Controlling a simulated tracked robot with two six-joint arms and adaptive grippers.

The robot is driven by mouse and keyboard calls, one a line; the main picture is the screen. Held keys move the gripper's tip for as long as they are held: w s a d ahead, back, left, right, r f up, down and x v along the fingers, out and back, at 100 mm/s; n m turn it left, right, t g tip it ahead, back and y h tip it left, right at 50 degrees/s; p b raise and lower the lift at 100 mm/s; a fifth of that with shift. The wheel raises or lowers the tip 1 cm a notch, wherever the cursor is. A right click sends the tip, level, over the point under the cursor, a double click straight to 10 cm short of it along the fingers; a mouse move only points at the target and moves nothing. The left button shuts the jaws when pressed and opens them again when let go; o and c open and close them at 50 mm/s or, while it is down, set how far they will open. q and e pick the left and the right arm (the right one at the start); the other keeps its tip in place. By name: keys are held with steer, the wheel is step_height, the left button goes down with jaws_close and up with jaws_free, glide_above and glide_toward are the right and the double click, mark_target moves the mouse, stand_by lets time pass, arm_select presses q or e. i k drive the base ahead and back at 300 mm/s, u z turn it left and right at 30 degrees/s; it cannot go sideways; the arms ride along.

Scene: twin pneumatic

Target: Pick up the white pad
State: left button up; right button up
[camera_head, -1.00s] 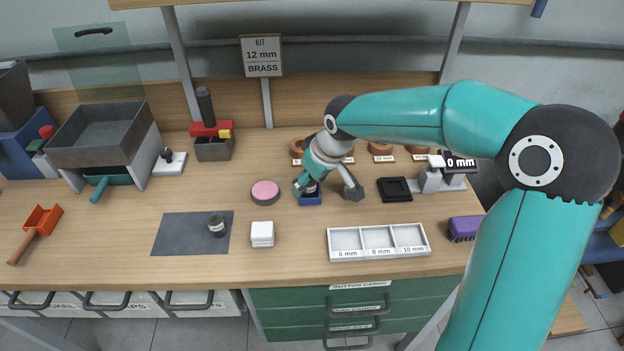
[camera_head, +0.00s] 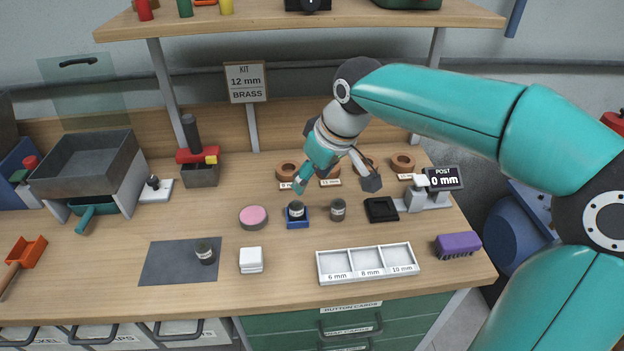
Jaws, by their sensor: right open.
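The white pad (camera_head: 251,260) lies on the bench, front of centre, just right of the dark grey mat; it looks like a small stack of white squares, and I cannot tell how many. My right gripper (camera_head: 335,183) is open, with its fingers spread wide and nothing between them. It hangs above the bench behind the blue tray, up and to the right of the pad, well apart from it. My left gripper does not show.
Near the pad are a pink-topped round tin (camera_head: 253,217), a blue tray (camera_head: 297,224) with a small dark jar, another jar (camera_head: 338,210) and a three-part white tray (camera_head: 368,278). A dark mat (camera_head: 165,270) bears a jar. Bench in front of the pad is clear.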

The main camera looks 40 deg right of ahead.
mark_target(251, 259)
steer(key=k, duration=1)
